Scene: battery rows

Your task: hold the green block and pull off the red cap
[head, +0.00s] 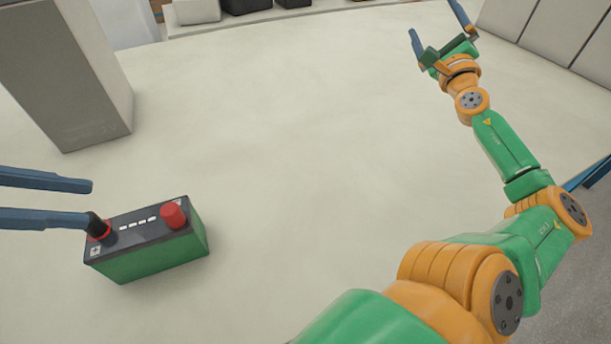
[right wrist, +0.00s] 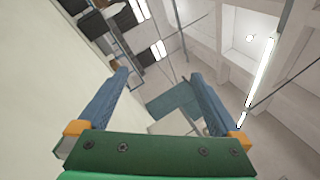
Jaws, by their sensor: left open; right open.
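The green block (head: 155,262) is a battery with a black top, standing upright on the pale table at the lower left of the head view. The red cap (head: 174,215) sits on the right end of its top. At the left end is a red ring with a dark post (head: 97,228). My left gripper (head: 90,203) is open and empty; its lower finger reaches the dark post in the picture, and I cannot tell whether they touch. My right gripper (head: 433,18) is open and empty at the far right, well away from the battery. Its open fingers show in the right wrist view (right wrist: 160,75).
A tall grey box (head: 65,80) stands at the upper left, behind the battery. Grey panels (head: 550,30) line the far right, and dark and pale items (head: 245,5) lie along the back edge. The middle of the table is clear.

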